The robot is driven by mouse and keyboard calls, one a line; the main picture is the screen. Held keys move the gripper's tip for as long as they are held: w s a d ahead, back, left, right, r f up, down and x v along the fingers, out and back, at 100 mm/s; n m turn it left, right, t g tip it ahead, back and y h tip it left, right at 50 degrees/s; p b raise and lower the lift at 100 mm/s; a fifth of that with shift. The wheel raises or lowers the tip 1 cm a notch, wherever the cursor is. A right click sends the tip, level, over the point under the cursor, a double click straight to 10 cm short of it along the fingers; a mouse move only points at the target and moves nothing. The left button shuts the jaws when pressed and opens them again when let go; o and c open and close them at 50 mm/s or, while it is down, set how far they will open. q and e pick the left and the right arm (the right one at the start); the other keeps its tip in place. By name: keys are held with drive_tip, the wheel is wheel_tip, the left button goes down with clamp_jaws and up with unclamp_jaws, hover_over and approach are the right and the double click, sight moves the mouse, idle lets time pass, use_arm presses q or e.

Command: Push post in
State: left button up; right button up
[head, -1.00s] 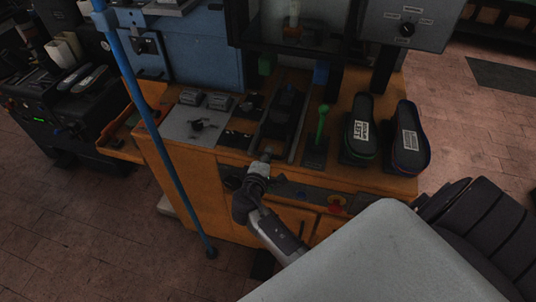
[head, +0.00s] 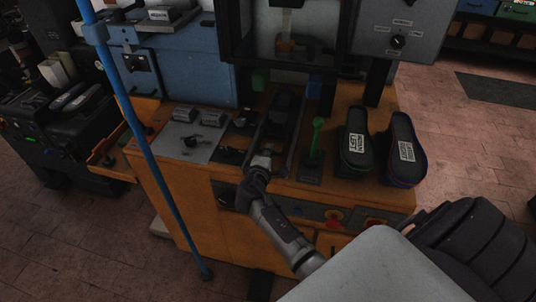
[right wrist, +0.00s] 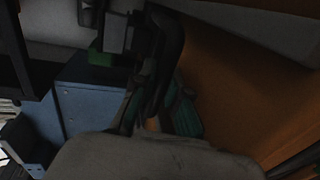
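The post (head: 284,108) is a dark upright piece on a slide between two rails on the orange bench, below the press opening. My right gripper (head: 262,163) is at the front end of that slide, low and close to the bench edge. I cannot tell whether it touches the slide. Its fingers are too small and dark to tell if they are open or shut. In the right wrist view a dark curved part (right wrist: 170,60) stands close ahead, above a pale grey surface at the bottom. My left gripper is not in view.
A green-knobbed lever (head: 317,135) stands right of the slide. A grey plate with switches (head: 190,138) is on the left. A blue pole (head: 140,130) crosses the left foreground.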

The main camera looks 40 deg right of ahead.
drive_tip(key=shift+o, duration=0.9)
drive_tip(key=shift+w+d+r, duration=0.1)
drive_tip(key=shift+d, duration=0.05)
drive_tip(key=shift+w, duration=0.1)
drive_tip(key=v, duration=1.2)
